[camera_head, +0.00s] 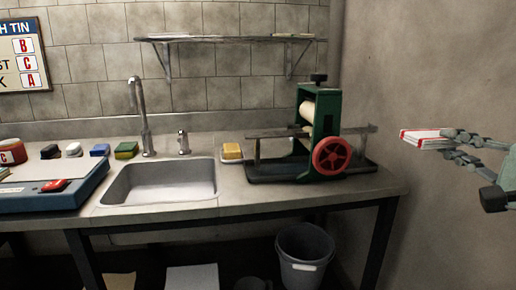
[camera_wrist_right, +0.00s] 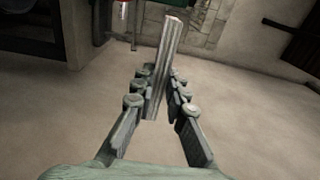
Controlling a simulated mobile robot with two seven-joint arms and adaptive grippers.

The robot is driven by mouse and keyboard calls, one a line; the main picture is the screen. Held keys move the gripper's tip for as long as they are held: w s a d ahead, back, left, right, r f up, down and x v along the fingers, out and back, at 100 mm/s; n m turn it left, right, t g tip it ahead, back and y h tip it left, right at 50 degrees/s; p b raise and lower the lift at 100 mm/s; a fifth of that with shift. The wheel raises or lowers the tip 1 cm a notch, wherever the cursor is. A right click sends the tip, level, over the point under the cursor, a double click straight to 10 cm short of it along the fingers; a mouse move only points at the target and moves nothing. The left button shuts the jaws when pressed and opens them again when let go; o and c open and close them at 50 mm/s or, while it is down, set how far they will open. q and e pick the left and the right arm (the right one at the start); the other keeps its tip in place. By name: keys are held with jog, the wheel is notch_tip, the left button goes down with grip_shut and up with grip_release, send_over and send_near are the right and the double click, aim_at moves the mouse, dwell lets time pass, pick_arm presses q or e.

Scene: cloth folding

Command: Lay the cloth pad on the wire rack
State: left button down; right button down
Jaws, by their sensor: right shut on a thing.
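My right gripper (camera_head: 455,144) comes in from the right edge, up in the air right of the counter. It is shut on the cloth pad (camera_head: 423,139), a flat folded white piece with red edging. In the right wrist view the pad (camera_wrist_right: 168,55) stands as a narrow grey-white strip between the two fingers (camera_wrist_right: 162,85). A thin wall-mounted rack (camera_head: 228,39) on two brackets hangs above the sink. Whether its surface is wire I cannot tell from this edge-on angle. My left gripper is not in view.
The counter holds a sink (camera_head: 160,184) with a tall tap (camera_head: 141,115), a green roller press (camera_head: 322,135) with a red wheel, and a yellow sponge (camera_head: 232,151) on a dish. Flat pale items (camera_head: 292,36) lie on the rack's right end. A grey bin (camera_head: 304,252) stands below.

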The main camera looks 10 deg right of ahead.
jog(key=a+f+h, duration=0.1)
jog(key=a+f, duration=1.7)
jog(key=a, duration=0.1)
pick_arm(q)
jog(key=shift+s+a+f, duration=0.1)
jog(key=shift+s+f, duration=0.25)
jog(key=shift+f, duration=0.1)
pick_arm(e)
notch_tip(320, 180, down, 10)
jog(key=shift+s+a+r+m, duration=0.15)
jog(key=shift+a+r+m, duration=0.15)
jog(key=shift+a, duration=0.15)
